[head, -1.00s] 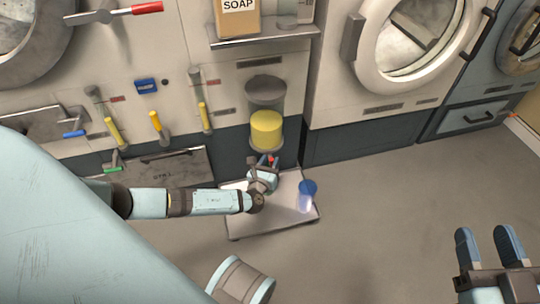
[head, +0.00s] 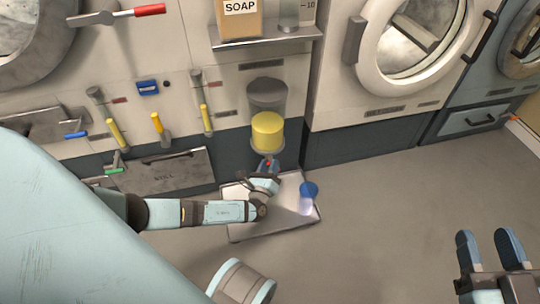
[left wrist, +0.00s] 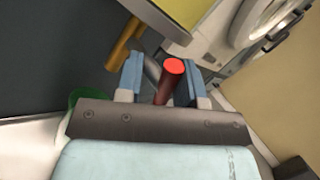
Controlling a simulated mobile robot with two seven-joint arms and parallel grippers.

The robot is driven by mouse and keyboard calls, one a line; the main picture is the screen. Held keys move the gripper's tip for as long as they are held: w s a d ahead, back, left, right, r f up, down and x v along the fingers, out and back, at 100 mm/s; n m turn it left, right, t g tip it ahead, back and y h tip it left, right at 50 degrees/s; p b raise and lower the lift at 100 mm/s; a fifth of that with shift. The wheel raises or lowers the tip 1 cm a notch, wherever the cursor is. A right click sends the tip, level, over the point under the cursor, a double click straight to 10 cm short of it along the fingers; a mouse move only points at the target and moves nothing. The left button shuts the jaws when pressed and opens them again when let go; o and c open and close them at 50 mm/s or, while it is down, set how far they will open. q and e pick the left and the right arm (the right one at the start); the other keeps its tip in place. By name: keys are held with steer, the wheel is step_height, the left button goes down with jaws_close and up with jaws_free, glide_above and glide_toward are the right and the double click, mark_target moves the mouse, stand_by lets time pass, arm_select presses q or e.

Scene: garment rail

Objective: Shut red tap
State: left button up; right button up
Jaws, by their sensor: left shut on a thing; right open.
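The red tap handle (left wrist: 170,82) stands between the fingers of my left gripper (left wrist: 163,78) in the left wrist view, its bright red round end facing the camera. In the head view my left gripper (head: 265,176) is just below the dispenser with yellow contents (head: 267,132), shut on the tap; only a small spot of red (head: 268,163) shows there. The tap's body is mostly hidden by the fingers. My right gripper (head: 491,250) is open and empty at the lower right, over the floor.
A tray (head: 237,226) stands on the floor below the dispenser, with a blue cup (head: 308,192) at its right. Several yellow-handled levers (head: 158,125) and a red-handled lever (head: 149,11) are on the machine front at left. The floor at right is clear.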

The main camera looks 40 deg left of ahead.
arm_select(q)
steer(key=n+y, duration=0.1)
steer(key=n, duration=0.2)
steer(key=n+y, duration=0.4)
steer(key=n, duration=0.1)
steer(key=shift+d+f+n+t, duration=0.15)
steer(key=shift+f+n+t, duration=0.15)
steer(key=shift+f, duration=0.05)
steer(key=n+g+y, duration=0.1)
steer(key=n+y, duration=0.3)
steer(key=n, duration=0.1)
steer(key=n+g+y, duration=0.1)
steer(key=n, duration=0.2)
steer(key=shift+w+f+g+y, duration=0.1)
steer(key=shift+f+g+y, duration=0.2)
steer(key=shift+y, duration=0.1)
steer(key=shift+n, duration=0.4)
steer(key=o, duration=0.9)
